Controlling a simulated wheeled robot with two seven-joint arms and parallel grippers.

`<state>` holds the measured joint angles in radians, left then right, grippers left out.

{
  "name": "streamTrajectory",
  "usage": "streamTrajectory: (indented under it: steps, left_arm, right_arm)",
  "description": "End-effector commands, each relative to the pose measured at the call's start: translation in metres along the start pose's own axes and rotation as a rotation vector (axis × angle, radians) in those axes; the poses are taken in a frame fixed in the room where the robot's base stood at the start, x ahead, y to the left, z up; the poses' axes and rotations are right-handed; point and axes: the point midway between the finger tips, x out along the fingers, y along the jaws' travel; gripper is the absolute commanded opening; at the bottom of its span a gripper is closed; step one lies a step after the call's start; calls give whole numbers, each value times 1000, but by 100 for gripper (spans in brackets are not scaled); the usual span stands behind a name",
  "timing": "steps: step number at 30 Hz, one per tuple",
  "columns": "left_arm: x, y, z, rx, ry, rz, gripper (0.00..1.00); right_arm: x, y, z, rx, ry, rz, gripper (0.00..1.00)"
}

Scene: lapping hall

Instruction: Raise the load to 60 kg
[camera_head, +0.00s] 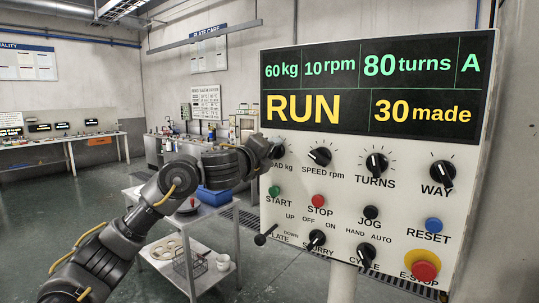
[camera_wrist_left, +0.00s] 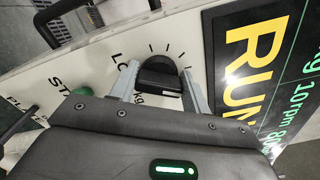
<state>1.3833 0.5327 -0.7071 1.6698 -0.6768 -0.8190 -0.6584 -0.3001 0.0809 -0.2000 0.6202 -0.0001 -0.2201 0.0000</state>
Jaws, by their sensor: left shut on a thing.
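The control panel (camera_head: 365,235) stands at the right in the head view. Its display (camera_head: 378,82) reads 60 kg, 10 rpm, 80 turns, A, RUN and 30 made. My left gripper (camera_head: 274,149) is at the LOAD kg knob in the panel's upper left corner of controls and mostly hides it there. In the left wrist view the black LOAD knob (camera_wrist_left: 160,74) sits between the two grey fingers, which are shut on it. Tick marks fan around the knob. My right gripper is not in view.
The SPEED knob (camera_head: 320,156) is just right of my gripper. Below are the green START button (camera_head: 274,191) and red STOP button (camera_head: 319,201). The red E-STOP (camera_head: 425,271) is at lower right. A trolley (camera_head: 228,235) stands behind my left arm.

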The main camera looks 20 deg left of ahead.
Motion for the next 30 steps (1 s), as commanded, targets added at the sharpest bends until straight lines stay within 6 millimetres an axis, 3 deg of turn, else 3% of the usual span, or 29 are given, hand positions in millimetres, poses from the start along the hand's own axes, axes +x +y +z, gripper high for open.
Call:
streamTrajectory:
  steps: [10,11,15,25,30]
  left_arm:
    - [0,1,-1,3,1,2,24]
    - [0,1,-1,3,1,2,50]
    - [0,1,-1,2,1,2,68]
    - [-2,0,0,1,1,0,69]
    - [-24,1,-1,3,1,-3,69]
  right_arm:
    - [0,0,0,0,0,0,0]
    - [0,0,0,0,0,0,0]
    - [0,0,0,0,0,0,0]
    - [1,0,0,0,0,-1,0]
    - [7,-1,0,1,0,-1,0]
